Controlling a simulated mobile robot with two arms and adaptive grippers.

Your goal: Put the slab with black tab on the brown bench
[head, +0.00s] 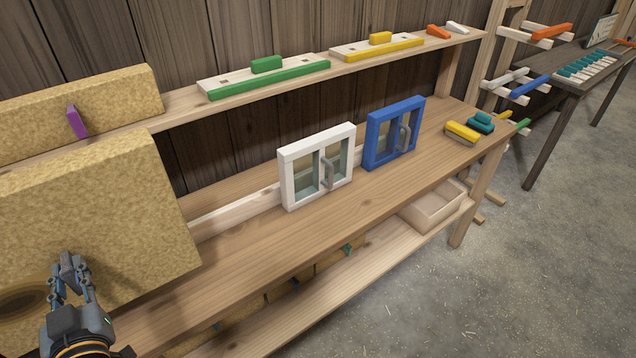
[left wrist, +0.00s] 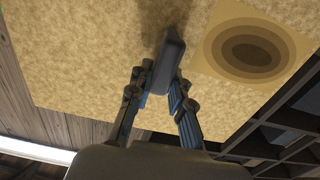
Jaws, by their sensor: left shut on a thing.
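The large straw-yellow slab (head: 95,215) fills the left of the head view, upright, with dark oval rings on its face. Its black tab (left wrist: 168,62) sticks out of the face beside the rings (left wrist: 250,48) in the left wrist view. My left gripper (head: 70,280) is in front of the slab, its fingers shut on this tab. The brown wooden bench (head: 330,225) runs across the middle of the head view. The slab's lower right corner overlaps the bench top; I cannot tell whether it rests on it. My right gripper is not in view.
A white framed window (head: 287,178) and a blue one (head: 372,140) stand on the bench. A second slab with a purple tab (head: 77,121) stands on the shelf behind. Yellow and teal blocks lie at the bench's right end. The bench top before the windows is clear.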

